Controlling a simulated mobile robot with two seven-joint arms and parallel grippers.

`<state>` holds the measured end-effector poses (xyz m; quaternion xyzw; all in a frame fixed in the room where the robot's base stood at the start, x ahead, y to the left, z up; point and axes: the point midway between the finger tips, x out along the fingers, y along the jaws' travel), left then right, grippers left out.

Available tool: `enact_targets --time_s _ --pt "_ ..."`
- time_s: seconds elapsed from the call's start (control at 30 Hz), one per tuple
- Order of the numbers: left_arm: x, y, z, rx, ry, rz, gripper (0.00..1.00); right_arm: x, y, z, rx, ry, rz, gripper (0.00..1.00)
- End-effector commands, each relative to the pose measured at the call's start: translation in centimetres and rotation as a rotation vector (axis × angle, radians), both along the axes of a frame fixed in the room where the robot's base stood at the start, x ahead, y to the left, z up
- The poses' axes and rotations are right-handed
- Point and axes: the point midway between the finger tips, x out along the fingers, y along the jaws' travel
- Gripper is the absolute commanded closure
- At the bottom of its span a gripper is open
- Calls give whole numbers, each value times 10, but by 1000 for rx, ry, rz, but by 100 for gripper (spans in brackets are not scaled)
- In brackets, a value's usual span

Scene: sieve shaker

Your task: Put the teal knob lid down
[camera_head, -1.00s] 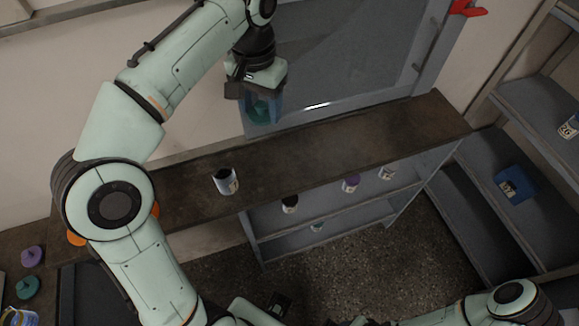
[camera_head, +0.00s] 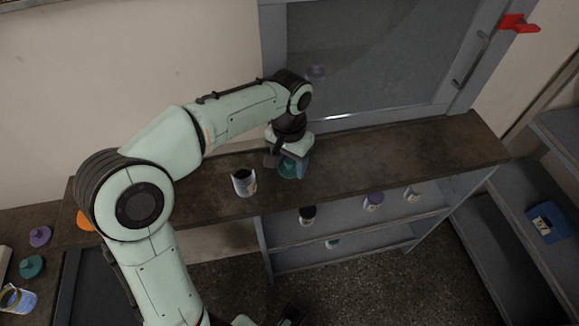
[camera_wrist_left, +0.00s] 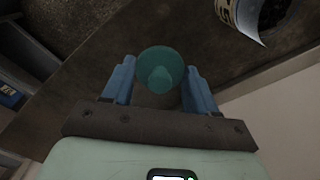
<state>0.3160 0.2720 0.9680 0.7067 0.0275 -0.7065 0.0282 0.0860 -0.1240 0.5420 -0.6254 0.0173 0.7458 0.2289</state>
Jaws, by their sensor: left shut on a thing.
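A teal knob lid (camera_head: 288,170) is at the dark counter top (camera_head: 400,152), right of an open can. My left gripper (camera_wrist_left: 160,95) is shut on it, its blue fingers on either side in the left wrist view, where the round lid (camera_wrist_left: 160,66) faces the camera. I cannot tell whether the lid touches the counter or hangs just above it. A second teal knob lid (camera_head: 31,266) lies on the table at the far left.
The open can (camera_head: 244,182) with a pale label stands close left of the lid and shows in the wrist view (camera_wrist_left: 240,12). A purple lid (camera_head: 40,236) lies on the left table. Several small containers sit on the shelves below. The counter is clear to the right.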

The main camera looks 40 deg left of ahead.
Motion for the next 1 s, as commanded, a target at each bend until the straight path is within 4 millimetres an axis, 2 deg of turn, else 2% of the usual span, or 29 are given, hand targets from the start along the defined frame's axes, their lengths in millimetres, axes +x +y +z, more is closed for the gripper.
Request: enact_targets --time_s 0.03,0.13,0.43,0.73,0.77,0.8,0.83,1.0 --pt "-1 0 -10 1 4 1 70 -1 0 -3 0 1 0 62" --pt "0 0 -19 0 2 1 70 -1 0 -4 -1 2 0 62" --pt "0 0 -21 0 0 1 70 -1 0 -4 0 1 0 62" --pt "0 0 -30 0 0 0 70 -1 0 -9 -1 -2 -1 62" --pt "0 0 -30 0 0 0 36 -1 0 -8 -1 -2 -1 62" --pt "0 0 -29 0 0 0 23 0 0 -8 -1 -2 -1 62" --pt "0 0 -29 0 0 0 17 0 0 -8 -1 -3 -1 62" --pt "0 0 -29 0 0 0 17 -1 0 -8 -1 -2 -1 62"
